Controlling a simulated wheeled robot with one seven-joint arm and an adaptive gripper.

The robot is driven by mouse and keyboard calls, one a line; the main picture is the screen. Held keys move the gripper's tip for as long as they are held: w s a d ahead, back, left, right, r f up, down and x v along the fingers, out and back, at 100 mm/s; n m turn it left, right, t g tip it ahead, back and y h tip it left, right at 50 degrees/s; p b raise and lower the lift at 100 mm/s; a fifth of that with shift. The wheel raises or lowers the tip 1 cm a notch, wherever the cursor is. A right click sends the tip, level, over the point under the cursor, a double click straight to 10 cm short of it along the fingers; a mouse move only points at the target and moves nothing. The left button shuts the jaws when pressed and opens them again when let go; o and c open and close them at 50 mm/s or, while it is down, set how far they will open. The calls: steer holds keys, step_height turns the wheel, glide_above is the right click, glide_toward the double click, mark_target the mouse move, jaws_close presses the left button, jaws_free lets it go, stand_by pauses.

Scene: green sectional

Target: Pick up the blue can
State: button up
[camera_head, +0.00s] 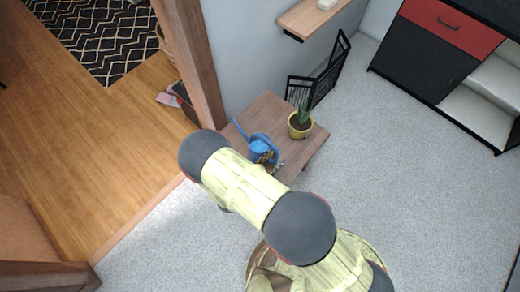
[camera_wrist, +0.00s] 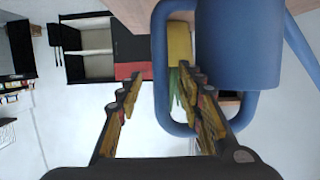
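The blue can is a watering can (camera_head: 259,149) with a long spout and a loop handle, standing on a small wooden table (camera_head: 312,143). In the wrist view its body (camera_wrist: 240,45) fills the upper right, and its handle hangs as a loop in the picture. My gripper (camera_wrist: 160,73) is open. One bar of the handle shows between its two fingers, and the right finger overlaps the inside of the loop. I cannot tell whether either finger touches it. In the head view my arm partly hides the gripper beside the can.
A yellow pot with a green plant (camera_head: 300,124) stands on the table behind the can. A black wire rack (camera_head: 318,80) and a wall shelf (camera_head: 312,14) are beyond. A wooden door post (camera_head: 192,62) rises left of the table. Grey floor (camera_head: 410,180) is clear to the right.

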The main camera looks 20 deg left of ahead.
steer(key=shift+x, duration=0.85)
jaws_close()
